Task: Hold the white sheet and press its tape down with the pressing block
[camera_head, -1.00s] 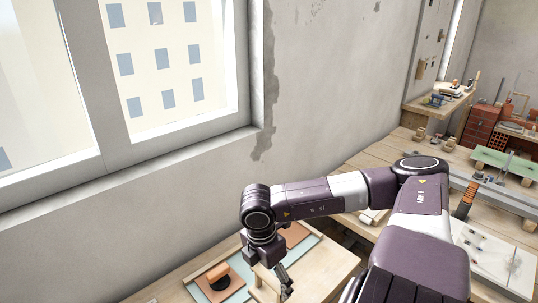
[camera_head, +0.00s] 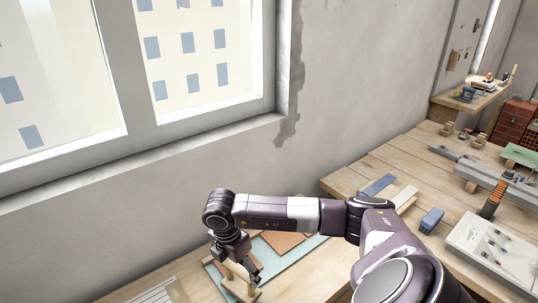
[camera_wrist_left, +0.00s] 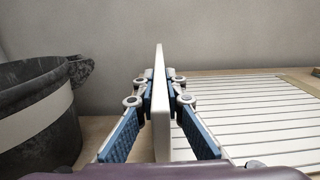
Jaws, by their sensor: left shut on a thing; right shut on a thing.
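The white sheet (camera_wrist_left: 160,105) stands upright, nearly edge-on, in the left wrist view. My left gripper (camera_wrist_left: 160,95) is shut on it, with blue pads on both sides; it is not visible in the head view. My right gripper (camera_head: 256,274) is low in the head view, over the near bench. It is shut on a pale wooden piece (camera_head: 240,282), apparently the pressing block, partly covered by the gripper. I cannot make out the tape. Whether the block touches anything is unclear.
A black bucket (camera_wrist_left: 38,118) stands left of the sheet. A white slatted panel (camera_wrist_left: 245,115) lies right of it. A teal mat (camera_head: 300,252) with brown pieces lies under my right arm. The long bench (camera_head: 400,160) holds blue blocks and a tray (camera_head: 490,240).

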